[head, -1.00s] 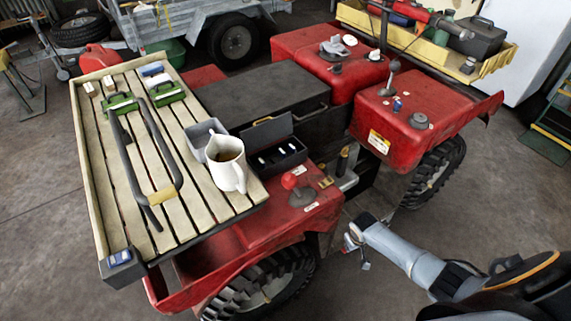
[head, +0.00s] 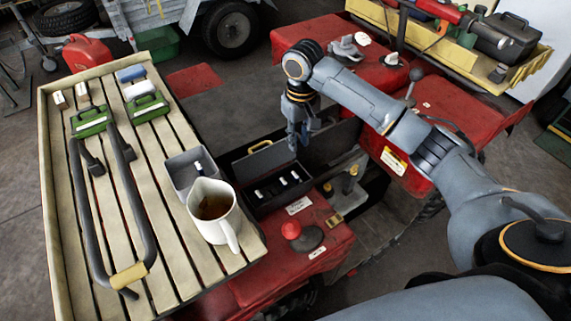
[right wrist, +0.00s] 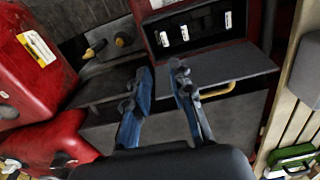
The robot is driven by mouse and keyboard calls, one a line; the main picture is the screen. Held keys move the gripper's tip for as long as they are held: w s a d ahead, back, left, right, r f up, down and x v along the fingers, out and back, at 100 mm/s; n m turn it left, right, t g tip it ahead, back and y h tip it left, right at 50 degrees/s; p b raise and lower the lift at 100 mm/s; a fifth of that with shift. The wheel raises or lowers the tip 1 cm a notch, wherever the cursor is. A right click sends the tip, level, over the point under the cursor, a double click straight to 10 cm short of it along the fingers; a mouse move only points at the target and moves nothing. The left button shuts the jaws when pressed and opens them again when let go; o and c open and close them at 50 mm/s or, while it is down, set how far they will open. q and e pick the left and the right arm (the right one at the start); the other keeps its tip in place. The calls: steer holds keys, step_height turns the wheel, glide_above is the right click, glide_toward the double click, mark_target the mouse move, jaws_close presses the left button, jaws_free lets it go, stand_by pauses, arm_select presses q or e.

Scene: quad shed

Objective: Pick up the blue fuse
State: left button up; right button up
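I cannot make out a clearly blue fuse in either view now. A dark fuse box (head: 263,160) stands open on the red quad, holding several small white fuses (head: 283,181); it also shows in the right wrist view (right wrist: 152,15). A small white piece (head: 198,167) stands in a grey bin (head: 180,172); its colour band is too small to tell. My right gripper (head: 298,142) hangs just behind the fuse box's lid. In the right wrist view my right gripper (right wrist: 163,70) has its fingers apart with nothing between them. My left gripper is not in view.
A slatted rack (head: 62,270) on the left carries a white jug (head: 212,215), a black bar loop (head: 82,220), green cases (head: 90,122) and a blue block (head: 131,73). A red knob (head: 291,229) stands in front of the fuse box.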

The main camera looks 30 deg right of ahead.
steer(key=f, duration=0.1)
glide_above(295, 175)
steer(key=f, duration=0.6)
steer(key=shift+s+d+p, duration=0.1)
steer(key=shift+s+p, duration=0.1)
steer(key=shift+p, duration=0.2)
steer(key=shift+w+f, duration=0.15)
steer(key=shift+f, duration=0.4)
step_height(295, 175, down, 4)
steer(key=shift+w+f+p, duration=0.1)
steer(key=shift+f+p, duration=0.05)
steer(key=shift+p, duration=0.5)
steer(key=shift+f, duration=0.2)
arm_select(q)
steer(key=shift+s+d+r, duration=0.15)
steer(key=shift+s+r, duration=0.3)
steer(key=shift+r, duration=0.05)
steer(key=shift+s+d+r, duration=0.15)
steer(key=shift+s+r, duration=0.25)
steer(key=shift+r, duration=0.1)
arm_select(e)
jaws_close()
